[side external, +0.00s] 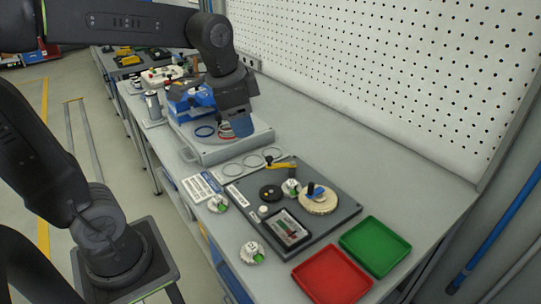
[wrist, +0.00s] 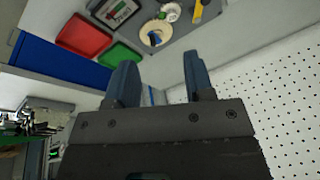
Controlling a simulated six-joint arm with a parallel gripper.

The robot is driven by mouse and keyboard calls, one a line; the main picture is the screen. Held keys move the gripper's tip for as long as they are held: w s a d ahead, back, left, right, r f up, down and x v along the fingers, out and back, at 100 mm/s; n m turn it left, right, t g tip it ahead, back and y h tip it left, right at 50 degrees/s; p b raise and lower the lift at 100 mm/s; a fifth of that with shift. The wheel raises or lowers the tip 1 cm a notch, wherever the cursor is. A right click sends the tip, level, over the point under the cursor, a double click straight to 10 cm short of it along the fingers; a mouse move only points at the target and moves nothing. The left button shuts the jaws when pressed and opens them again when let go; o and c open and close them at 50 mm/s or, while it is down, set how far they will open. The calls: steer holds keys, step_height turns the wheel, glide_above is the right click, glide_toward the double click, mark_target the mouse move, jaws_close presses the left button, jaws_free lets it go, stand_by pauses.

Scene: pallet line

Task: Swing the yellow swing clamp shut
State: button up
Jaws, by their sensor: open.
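The yellow swing clamp (side external: 281,165) is a short yellow arm with a dark end, at the back edge of the dark fixture plate (side external: 335,203) on the bench. It also shows at the top of the wrist view (wrist: 198,11), partly cut off by the frame. My gripper (side external: 240,128) is above the bench, behind and to the left of the clamp in the side view, apart from it. In the wrist view its two blue-grey fingers (wrist: 160,55) are spread, with nothing held between them.
The plate bears a cream round part (side external: 318,203), a black disc (side external: 270,192) and a framed display (side external: 287,230). Red (side external: 331,276) and green (side external: 375,246) trays stand in front. A grey tray (side external: 222,150) lies below my gripper. A perforated wall (side external: 400,70) bounds the bench.

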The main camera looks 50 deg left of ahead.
steer(key=w+a+f+m+g, duration=0.1)
steer(key=w+a+m+g, duration=0.15)
steer(key=w, duration=0.35)
steer(key=m, duration=0.4)
glide_toward(269, 157)
steer(key=shift+g, duration=0.35)
steer(key=f, duration=0.9)
steer(key=shift+w, duration=0.3)
steer(key=shift+c, duration=0.2)
jaws_close()
